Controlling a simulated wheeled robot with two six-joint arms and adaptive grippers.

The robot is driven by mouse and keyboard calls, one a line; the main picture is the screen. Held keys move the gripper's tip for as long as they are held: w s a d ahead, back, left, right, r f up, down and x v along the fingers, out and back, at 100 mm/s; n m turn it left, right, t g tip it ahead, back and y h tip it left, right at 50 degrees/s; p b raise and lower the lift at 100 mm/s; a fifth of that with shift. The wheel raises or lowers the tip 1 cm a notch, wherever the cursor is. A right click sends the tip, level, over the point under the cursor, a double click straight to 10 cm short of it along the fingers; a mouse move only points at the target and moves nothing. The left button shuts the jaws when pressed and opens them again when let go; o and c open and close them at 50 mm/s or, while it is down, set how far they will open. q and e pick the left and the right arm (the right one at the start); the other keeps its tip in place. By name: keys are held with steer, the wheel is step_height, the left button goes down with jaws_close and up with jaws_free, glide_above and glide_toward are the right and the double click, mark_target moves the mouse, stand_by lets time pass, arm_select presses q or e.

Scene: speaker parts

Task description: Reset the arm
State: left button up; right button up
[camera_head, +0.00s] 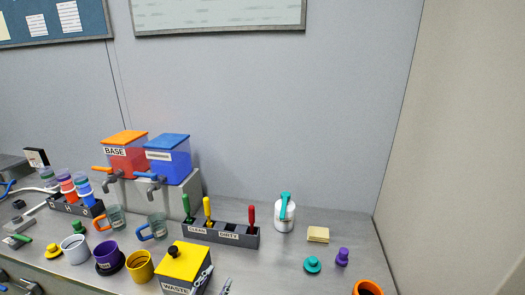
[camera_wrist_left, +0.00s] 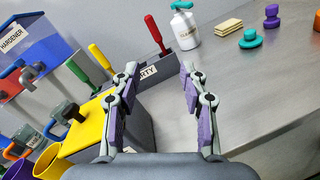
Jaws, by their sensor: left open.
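My left gripper (camera_head: 215,280) shows at the bottom edge of the head view, just right of the yellow-lidded waste box (camera_head: 184,262). In the left wrist view its two jointed fingers (camera_wrist_left: 159,68) are spread wide apart with nothing between them. The fingers are over the grey tabletop, in front of the dark tool rack (camera_head: 220,234). Most of my left arm is out of view. My right gripper is not in view.
Red and blue dispensers (camera_head: 168,160) stand at the back left, with cups such as the purple mug (camera_head: 106,253) before them. A white bottle (camera_head: 285,217), sponges (camera_head: 318,235) and an orange cup (camera_head: 368,287) stand to the right.

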arm_select(q)
steer(key=s+d+f+m+g, duration=0.1)
steer(key=s+f+m+g, duration=0.7)
steer(key=m, duration=1.1)
steer(key=s+a+f+m+g+y, duration=0.2)
steer(key=s+a+m+g+y, duration=0.4)
steer(key=s+a+m, duration=0.5)
steer(key=a+f+n+y, duration=0.1)
steer(key=a+f, duration=0.1)
steer(key=f, duration=1)
steer(key=a+f+n, duration=0.1)
steer(key=a+f, duration=0.1)
steer(key=f, duration=1)
steer(key=s+a+f+g, duration=0.1)
steer(key=s+f, duration=1.7)
steer(key=s, duration=0.2)
steer(key=shift+f+n, duration=0.25)
steer(key=shift+n, duration=0.15)
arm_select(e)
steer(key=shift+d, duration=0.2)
